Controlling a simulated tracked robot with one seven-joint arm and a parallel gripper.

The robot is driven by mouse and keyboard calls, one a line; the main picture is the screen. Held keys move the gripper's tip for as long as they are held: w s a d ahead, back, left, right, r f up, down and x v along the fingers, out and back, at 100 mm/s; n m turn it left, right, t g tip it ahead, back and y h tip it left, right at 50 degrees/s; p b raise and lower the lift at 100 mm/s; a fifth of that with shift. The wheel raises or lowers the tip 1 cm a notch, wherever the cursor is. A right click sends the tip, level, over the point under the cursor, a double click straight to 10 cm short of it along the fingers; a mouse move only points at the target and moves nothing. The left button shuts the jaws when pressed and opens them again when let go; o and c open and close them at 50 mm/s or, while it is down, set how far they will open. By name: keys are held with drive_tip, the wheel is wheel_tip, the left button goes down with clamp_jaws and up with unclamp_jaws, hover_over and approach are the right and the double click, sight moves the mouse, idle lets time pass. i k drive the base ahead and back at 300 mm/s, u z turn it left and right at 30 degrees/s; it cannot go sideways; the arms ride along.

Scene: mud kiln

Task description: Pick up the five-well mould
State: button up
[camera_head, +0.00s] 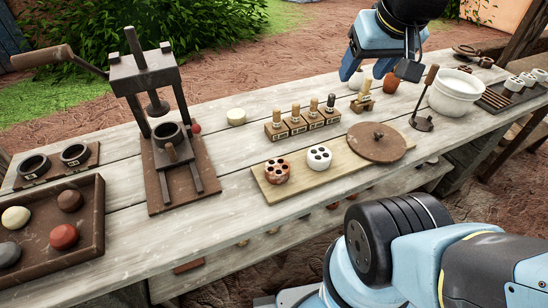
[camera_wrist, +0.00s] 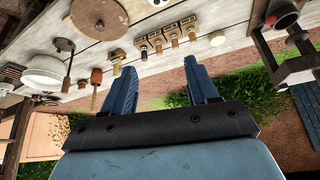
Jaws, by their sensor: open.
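Two small round moulds with several wells each lie on a pale wooden board (camera_head: 262,190): a red-brown mould (camera_head: 277,172) at left and a white mould (camera_head: 319,157) beside it. The wells are too small to count surely, so I cannot tell which is the five-well mould. In the wrist view only a piece of the white mould (camera_wrist: 158,2) shows at the top edge. My gripper (camera_head: 380,70) is open and empty, above the far side of the table, behind and to the right of both moulds. Its two blue fingers also show in the wrist view (camera_wrist: 154,68).
A round brown lid (camera_head: 375,143) lies on the board's right end. Behind stands a row of wooden-handled stamps (camera_head: 302,124). A tall press (camera_head: 160,130) stands left, a white bowl (camera_head: 456,92) right. A tray (camera_head: 40,228) of balls is front left.

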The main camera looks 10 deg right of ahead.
sight(276, 170)
drive_tip(key=k, duration=1)
drive_tip(key=u, duration=1.1)
drive_tip(key=i, duration=0.1)
drive_tip(key=z, duration=2.95)
drive_tip(key=i, duration=1.05)
drive_tip(key=u, duration=1.9)
